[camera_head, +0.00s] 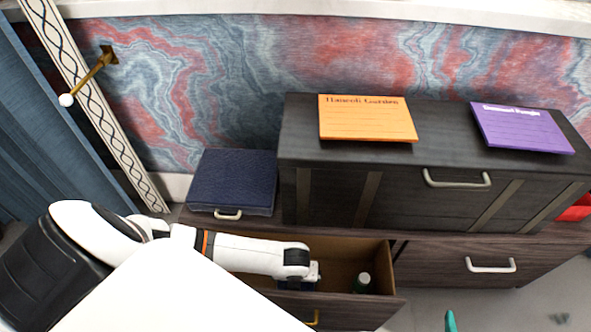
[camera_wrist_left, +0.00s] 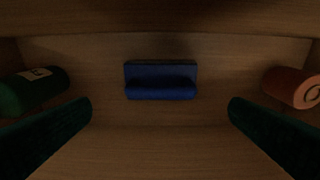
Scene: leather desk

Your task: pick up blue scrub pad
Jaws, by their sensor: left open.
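The blue scrub pad (camera_wrist_left: 160,82) lies inside the open drawer, in the middle of the left wrist view. My left gripper (camera_wrist_left: 159,102) is open, its two dark green fingers apart to the left and right of the pad and nearer the camera. Nothing is between the fingers in their grip. In the head view my left arm reaches down into the open drawer (camera_head: 345,249), and its fingers are hidden there. A teal tip at the bottom edge of the head view looks like a finger of my right gripper (camera_head: 450,321); the rest is out of frame.
A green bottle (camera_wrist_left: 34,91) lies left of the pad and an orange-brown cylinder (camera_wrist_left: 293,88) lies right, near the drawer walls. A dark cabinet (camera_head: 440,195) with orange (camera_head: 366,119) and purple (camera_head: 522,128) cards stands behind the drawer. A navy box (camera_head: 233,181) sits to its left.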

